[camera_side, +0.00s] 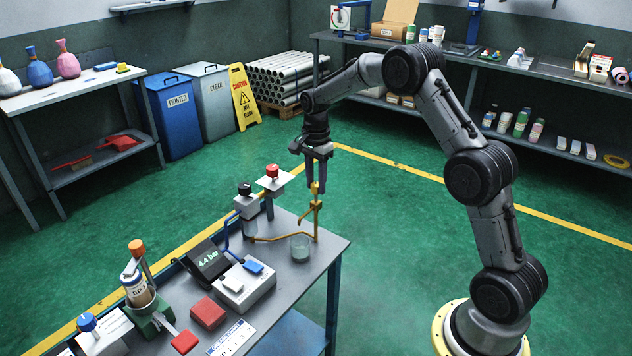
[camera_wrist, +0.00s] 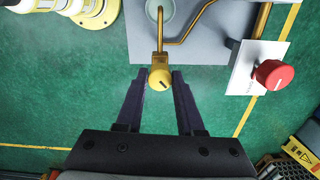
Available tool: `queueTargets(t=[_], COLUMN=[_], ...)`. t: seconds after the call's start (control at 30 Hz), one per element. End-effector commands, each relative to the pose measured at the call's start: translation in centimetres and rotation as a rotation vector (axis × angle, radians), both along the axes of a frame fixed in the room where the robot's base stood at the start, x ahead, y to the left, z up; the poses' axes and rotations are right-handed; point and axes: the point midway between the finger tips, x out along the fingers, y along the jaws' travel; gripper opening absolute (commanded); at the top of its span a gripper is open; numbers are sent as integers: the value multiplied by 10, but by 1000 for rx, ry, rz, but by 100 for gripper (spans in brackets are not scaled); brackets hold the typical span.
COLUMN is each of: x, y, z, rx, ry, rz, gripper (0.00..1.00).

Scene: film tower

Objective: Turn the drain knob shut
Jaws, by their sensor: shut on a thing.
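The drain knob (camera_wrist: 160,79) is a round yellow cap with a dark slot, on top of a brass pipe. In the side view the knob (camera_side: 315,188) stands at the right end of the bench, above a clear glass beaker (camera_side: 300,246). My gripper (camera_side: 316,185) points down over it from above. In the wrist view my gripper's dark fingers (camera_wrist: 162,76) stand on both sides of the knob and are shut on it. The slot looks tilted, but its exact turn is hard to read.
A red knob on a white plate (camera_side: 272,176) and a black knob (camera_side: 245,188) stand left of the pipe.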

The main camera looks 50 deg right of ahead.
Motion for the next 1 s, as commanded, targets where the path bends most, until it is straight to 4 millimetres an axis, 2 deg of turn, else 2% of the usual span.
queueTargets(t=[0.6,1.0], x=[0,1], y=[0,0], z=[2,2], rx=[0,-1], ry=[-2,-3], rz=[574,819], gripper=[0,0])
